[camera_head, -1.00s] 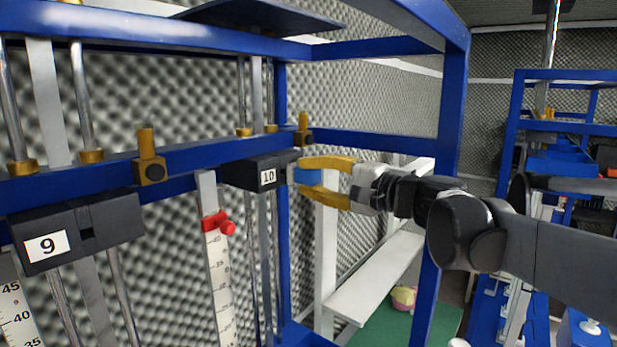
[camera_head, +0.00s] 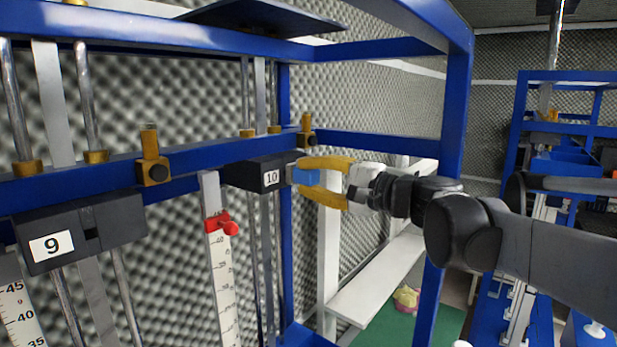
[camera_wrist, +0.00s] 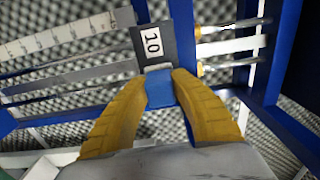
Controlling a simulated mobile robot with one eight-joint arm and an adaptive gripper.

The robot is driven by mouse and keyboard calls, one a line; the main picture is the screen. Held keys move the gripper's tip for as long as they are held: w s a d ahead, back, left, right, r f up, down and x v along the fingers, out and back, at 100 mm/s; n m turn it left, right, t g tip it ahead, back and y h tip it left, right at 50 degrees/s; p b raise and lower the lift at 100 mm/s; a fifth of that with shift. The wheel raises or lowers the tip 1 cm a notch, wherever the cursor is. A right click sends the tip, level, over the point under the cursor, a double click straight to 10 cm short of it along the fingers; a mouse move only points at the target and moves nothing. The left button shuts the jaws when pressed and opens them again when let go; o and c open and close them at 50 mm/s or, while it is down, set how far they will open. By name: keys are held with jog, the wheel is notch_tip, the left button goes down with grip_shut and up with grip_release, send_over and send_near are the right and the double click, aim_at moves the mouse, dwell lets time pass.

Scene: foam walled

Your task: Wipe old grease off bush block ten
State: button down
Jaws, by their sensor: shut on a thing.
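Bush block ten (camera_head: 256,175) is a dark block with a white "10" label, mounted under the blue rail in the head view. It also shows in the wrist view (camera_wrist: 165,41), straight ahead of the fingers. My gripper (camera_head: 302,178) has yellow fingers shut on a small blue piece (camera_head: 307,176), which looks like a wiping pad. In the wrist view the blue piece (camera_wrist: 160,90) sits between the fingertips, at the block's near end. It appears to touch the block, but I cannot tell for sure. Any grease on the block is not visible.
Block nine (camera_head: 80,229) hangs at the left. A scale with a red clamp (camera_head: 222,224) stands between the blocks. A blue frame post (camera_head: 452,150) rises beside my arm. Metal rods run close behind block ten. A white bench (camera_head: 378,283) lies below.

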jog(key=shift+w+a, duration=0.3)
jog(key=shift+a, duration=0.1)
jog(key=shift+w+d, duration=1.4)
jog(key=shift+w, duration=0.25)
jog(key=shift+s+a+b, duration=0.35)
jog(key=shift+s+a, duration=1.15)
jog(key=shift+s, duration=0.25)
jog(key=shift+w+d, duration=0.1)
jog(key=shift+d, duration=0.15)
jog(key=shift+v, duration=2.85)
